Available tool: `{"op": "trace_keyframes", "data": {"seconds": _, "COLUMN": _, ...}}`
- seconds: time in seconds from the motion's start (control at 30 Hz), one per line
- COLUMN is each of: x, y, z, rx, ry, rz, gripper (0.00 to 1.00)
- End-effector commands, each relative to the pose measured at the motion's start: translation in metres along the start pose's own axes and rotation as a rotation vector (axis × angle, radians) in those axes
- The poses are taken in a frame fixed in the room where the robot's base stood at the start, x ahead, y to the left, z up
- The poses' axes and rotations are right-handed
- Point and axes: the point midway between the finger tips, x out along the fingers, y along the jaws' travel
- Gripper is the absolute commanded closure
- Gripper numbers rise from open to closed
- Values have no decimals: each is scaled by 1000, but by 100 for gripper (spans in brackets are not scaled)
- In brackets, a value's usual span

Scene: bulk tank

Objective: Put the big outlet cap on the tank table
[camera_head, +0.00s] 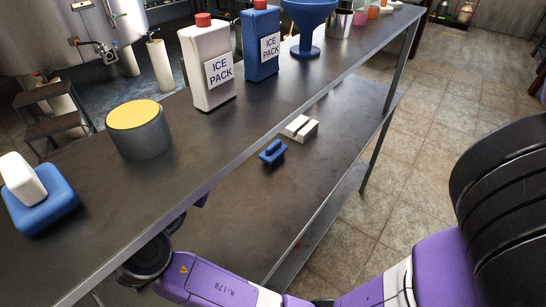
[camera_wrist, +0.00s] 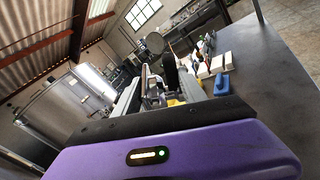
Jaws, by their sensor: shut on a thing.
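My gripper (camera_wrist: 168,88) shows in the wrist view, past the purple wrist housing. My gripper is hidden in the head view, where my purple arm reaches in below the table's near edge.
On the table stand a grey pot with a yellow top (camera_head: 140,130), a blue holder with a white block (camera_head: 42,200), a white ice pack (camera_head: 207,65), a blue ice pack (camera_head: 261,45) and a blue funnel (camera_head: 309,25). A steel tank (camera_wrist: 70,105) stands at left. The near tabletop is clear.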

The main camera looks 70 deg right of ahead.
Motion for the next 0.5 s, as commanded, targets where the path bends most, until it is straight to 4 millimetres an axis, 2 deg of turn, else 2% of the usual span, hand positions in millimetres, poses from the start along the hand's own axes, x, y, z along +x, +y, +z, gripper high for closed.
{"op": "trace_keyframes", "data": {"seconds": 0.17, "x": 1, "y": -4, "z": -2, "rx": -1, "ry": -8, "rz": -12, "gripper": 100}}
{"op": "trace_keyframes", "data": {"seconds": 0.27, "x": 1, "y": -10, "z": -16, "rx": -5, "ry": -8, "rz": -11, "gripper": 100}}
{"op": "trace_keyframes", "data": {"seconds": 0.5, "x": 1, "y": -34, "z": -70, "rx": -6, "ry": -7, "rz": -11, "gripper": 100}}
